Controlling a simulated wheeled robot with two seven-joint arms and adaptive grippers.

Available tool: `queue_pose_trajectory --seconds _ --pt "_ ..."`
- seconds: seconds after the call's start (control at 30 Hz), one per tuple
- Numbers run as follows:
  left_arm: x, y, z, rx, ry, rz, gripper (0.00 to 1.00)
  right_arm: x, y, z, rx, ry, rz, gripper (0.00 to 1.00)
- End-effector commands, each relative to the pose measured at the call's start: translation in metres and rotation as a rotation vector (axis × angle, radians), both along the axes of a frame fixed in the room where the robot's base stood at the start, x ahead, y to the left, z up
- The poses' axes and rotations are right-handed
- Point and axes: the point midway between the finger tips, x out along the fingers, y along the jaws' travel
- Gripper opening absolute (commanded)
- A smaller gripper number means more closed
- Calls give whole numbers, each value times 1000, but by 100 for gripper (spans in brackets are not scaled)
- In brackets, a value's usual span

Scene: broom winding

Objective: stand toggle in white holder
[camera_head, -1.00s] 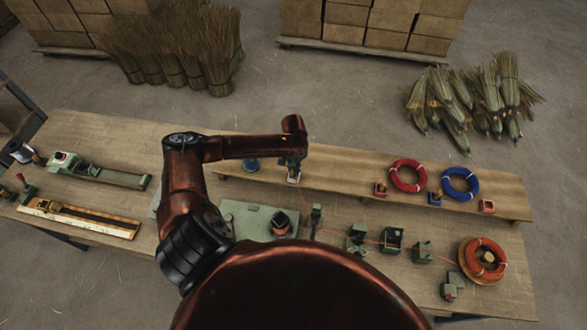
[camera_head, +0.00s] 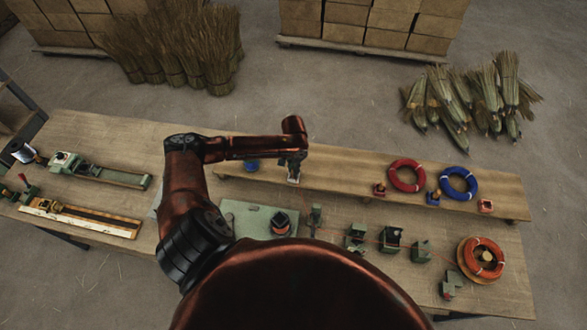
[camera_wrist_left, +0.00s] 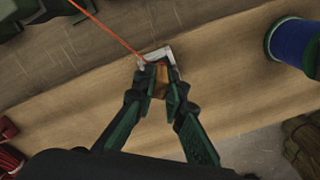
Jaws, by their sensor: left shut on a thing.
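My left gripper (camera_head: 293,165) is over the raised wooden shelf at the back of the table. In the left wrist view its fingers (camera_wrist_left: 161,78) are shut on a small orange-brown toggle (camera_wrist_left: 160,80). The white holder (camera_wrist_left: 152,54) shows as a pale angled rim just beyond the fingertips, and as a small white patch (camera_head: 293,180) below the gripper in the head view. The toggle is at or in the holder; the fingers hide its seating. An orange cord (camera_wrist_left: 106,32) runs from there to the upper left. My right gripper is out of view.
A blue spool (camera_head: 251,166) stands left of the gripper on the shelf (camera_head: 340,178). Red (camera_head: 406,176) and blue (camera_head: 459,184) coils lie to the right. Green fixtures (camera_head: 391,238) and an orange coil (camera_head: 483,258) stand in front.

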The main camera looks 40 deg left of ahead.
Motion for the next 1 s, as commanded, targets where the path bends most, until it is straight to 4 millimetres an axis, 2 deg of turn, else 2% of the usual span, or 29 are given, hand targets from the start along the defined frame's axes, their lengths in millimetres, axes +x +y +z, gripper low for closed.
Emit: queue_pose_trajectory --seconds 1.0 --pt "0 0 -12 1 0 0 0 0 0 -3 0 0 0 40"
